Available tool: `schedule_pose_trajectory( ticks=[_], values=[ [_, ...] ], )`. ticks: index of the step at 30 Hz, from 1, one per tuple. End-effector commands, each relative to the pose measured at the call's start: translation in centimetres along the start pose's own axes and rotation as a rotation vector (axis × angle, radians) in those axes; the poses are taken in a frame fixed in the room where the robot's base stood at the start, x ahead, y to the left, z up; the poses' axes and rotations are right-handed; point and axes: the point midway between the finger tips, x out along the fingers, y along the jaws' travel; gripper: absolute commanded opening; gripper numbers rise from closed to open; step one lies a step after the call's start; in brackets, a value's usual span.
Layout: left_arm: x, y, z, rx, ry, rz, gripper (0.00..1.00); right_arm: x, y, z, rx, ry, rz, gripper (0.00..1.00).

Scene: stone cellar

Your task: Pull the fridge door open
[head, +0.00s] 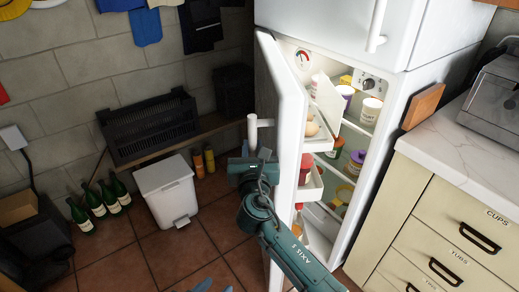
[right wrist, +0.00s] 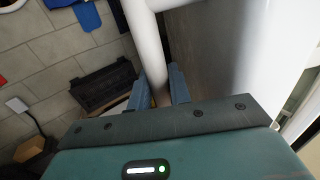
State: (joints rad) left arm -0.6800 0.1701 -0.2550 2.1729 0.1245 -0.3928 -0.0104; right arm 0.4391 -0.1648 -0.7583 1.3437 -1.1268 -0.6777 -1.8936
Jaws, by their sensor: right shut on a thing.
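The white fridge door (head: 287,120) stands partly open, swung out to the left, with shelves of food visible inside the fridge. Its white bar handle (head: 252,130) is on the door's outer face. My right gripper (head: 249,154) is shut on this handle. In the right wrist view, the white handle (right wrist: 150,45) runs down between the two blue fingers of my right gripper (right wrist: 160,88). My left gripper (head: 216,286) shows only its blue fingertips at the bottom edge of the head view, apart and with nothing seen between them.
A white bin (head: 168,190) stands on the tiled floor left of the door, with green bottles (head: 98,198) beside it. A black crate (head: 150,130) sits on a low ledge by the wall. A drawer counter (head: 425,225) stands right of the fridge. Floor below the bin is clear.

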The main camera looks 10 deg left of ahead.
Motion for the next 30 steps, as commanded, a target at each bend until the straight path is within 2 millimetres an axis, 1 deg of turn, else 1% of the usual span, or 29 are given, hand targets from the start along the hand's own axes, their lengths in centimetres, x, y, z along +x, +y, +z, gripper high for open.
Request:
schedule_pose_trajectory(
  ticks=[10,11,18,26,29,30],
  values=[
    [-0.1,0.0,0.0,-0.003,-0.001,0.0,0.36,0.0,0.1,0.1,0.0,-0.001,0.0,0.0],
    [-0.1,0.0,0.0,-0.003,-0.001,0.0,0.36,0.0,0.1,0.1,0.0,-0.001,0.0,0.21],
    [-0.1,0.0,0.0,-0.003,-0.001,0.0,0.36,0.0,0.0,0.0,0.0,0.0,0.0,0.4],
    [-0.1,0.1,0.0,-0.003,-0.001,0.0,0.36,-0.2,0.0,0.0,0.0,0.001,-0.001,0.4],
    [-0.2,0.1,-0.2,-0.001,-0.001,0.0,0.36,-1.1,0.0,0.0,0.0,0.001,-0.001,0.4],
    [-0.2,0.1,-0.3,0.0,-0.001,-0.001,0.36,-1.8,0.0,0.0,0.001,0.002,0.0,0.4]
  ],
)
